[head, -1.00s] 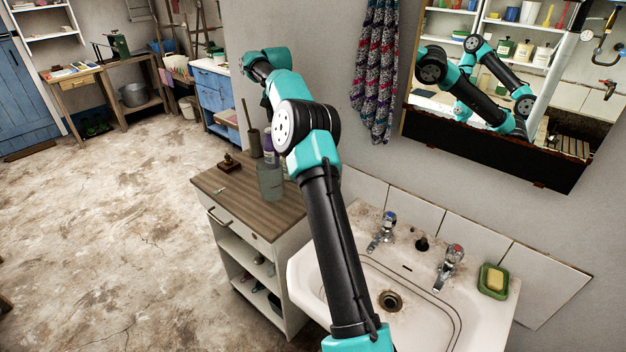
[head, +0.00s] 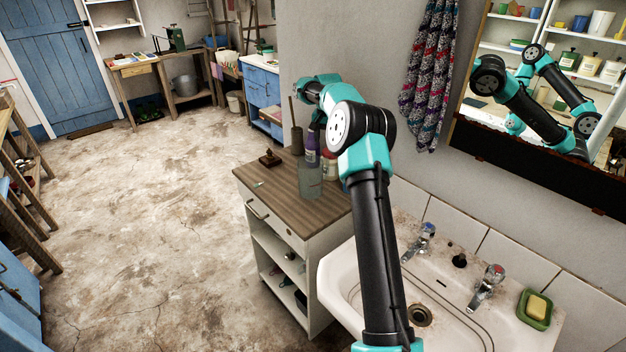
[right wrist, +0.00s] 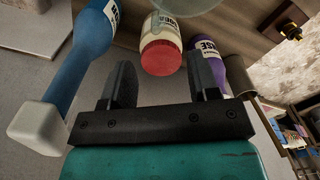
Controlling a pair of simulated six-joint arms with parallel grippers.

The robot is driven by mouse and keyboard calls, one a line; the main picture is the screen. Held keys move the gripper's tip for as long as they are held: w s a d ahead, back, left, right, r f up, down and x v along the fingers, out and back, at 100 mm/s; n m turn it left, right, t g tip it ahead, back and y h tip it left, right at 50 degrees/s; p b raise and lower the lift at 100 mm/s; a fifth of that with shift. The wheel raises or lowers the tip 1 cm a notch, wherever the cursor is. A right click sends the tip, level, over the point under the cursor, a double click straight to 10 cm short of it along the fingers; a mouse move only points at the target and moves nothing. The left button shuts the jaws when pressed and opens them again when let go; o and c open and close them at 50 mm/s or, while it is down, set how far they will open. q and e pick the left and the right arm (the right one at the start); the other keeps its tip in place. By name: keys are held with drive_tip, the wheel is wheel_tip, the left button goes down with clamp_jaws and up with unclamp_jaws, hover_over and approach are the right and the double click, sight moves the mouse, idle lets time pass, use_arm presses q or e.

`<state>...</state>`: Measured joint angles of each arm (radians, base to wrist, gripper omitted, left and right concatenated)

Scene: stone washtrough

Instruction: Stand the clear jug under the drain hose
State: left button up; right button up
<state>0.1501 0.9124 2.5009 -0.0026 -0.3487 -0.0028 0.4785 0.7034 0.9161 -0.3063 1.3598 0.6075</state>
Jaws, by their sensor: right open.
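My left gripper is out of view. I cannot make out the drain hose.
A blue bottle (right wrist: 82,60) with a pale cap and a purple bottle (right wrist: 211,62) flank the right gripper. The purple bottle (head: 312,148) also shows behind the jug. A small brown object (head: 270,159) sits on the cabinet top (head: 290,205). The sink (head: 345,290) is to the right.

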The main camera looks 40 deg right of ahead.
sight(326, 159)
wheel_tip(326, 159, down, 4)
drive_tip(key=shift+f, duration=0.1)
idle(0.4)
drive_tip(key=shift+d+f, duration=0.15)
drive_tip(key=shift+f, duration=1.15)
drive_tip(key=shift+d+f, duration=0.15)
drive_tip(key=shift+f, duration=1.15)
